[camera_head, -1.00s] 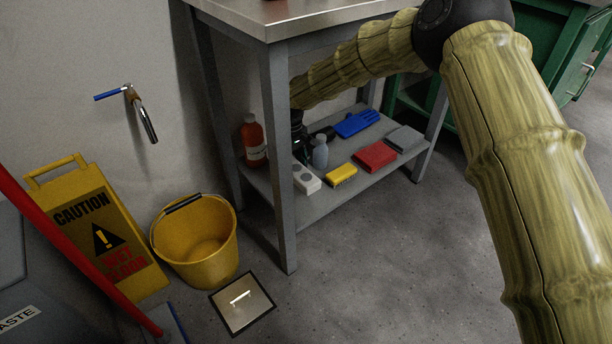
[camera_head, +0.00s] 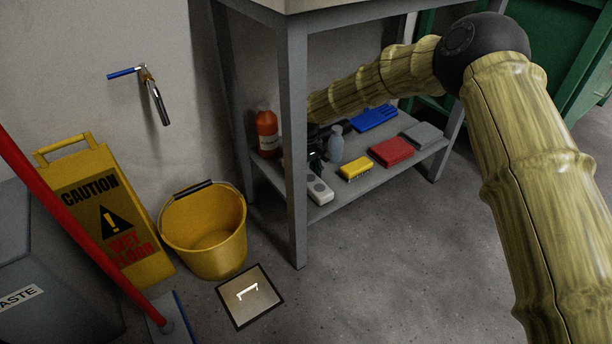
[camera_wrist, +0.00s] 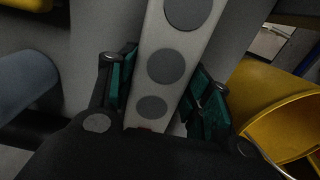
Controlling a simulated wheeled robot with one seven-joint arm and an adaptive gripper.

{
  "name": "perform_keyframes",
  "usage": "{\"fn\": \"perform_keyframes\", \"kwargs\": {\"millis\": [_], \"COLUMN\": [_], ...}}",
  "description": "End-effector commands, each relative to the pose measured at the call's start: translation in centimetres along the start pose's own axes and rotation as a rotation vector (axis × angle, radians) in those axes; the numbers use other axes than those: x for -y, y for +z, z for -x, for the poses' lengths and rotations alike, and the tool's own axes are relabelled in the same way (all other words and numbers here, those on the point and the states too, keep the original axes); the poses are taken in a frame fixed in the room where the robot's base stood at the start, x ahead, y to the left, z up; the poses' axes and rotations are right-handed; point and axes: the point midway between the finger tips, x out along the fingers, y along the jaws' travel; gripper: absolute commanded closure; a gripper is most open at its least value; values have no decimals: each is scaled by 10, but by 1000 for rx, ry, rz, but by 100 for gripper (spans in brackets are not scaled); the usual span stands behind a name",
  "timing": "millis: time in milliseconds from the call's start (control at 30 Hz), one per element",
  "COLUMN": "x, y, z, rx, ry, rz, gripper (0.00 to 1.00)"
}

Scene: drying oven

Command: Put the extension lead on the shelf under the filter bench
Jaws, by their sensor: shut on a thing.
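The extension lead (camera_head: 319,189) is a white bar with round grey sockets. It is at the left end of the shelf (camera_head: 343,193) under the filter bench (camera_head: 294,150), beside the front leg. In the wrist view the lead (camera_wrist: 172,60) runs between the green pads of my gripper (camera_wrist: 165,90), which is shut on it. In the head view my gripper (camera_head: 316,165) is under the bench top, at the lead's far end and partly hidden by the leg and dark items. I cannot tell whether the lead touches the shelf.
On the shelf are a red-brown bottle (camera_head: 267,132), a grey bottle (camera_head: 336,144), a yellow brush (camera_head: 355,168), a red block (camera_head: 390,152), a grey block (camera_head: 422,135) and blue gloves (camera_head: 374,118). A yellow bucket (camera_head: 215,250) and caution sign (camera_head: 97,205) stand left.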

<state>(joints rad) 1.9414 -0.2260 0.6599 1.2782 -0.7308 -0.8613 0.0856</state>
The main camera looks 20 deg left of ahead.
Motion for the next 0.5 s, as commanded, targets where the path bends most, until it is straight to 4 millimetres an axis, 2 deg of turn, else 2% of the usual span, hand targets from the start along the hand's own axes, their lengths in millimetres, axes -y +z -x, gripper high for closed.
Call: {"fn": "perform_keyframes", "kwargs": {"millis": [67, 100, 200, 500], "x": [0, 0, 0, 0], "y": [0, 0, 0, 0], "z": [-1, -2, -2, -2], "rx": [0, 1, 1, 0], "ry": [0, 0, 0, 0], "rz": [1, 1, 0, 0], "gripper": [84, 45, 29, 29]}}
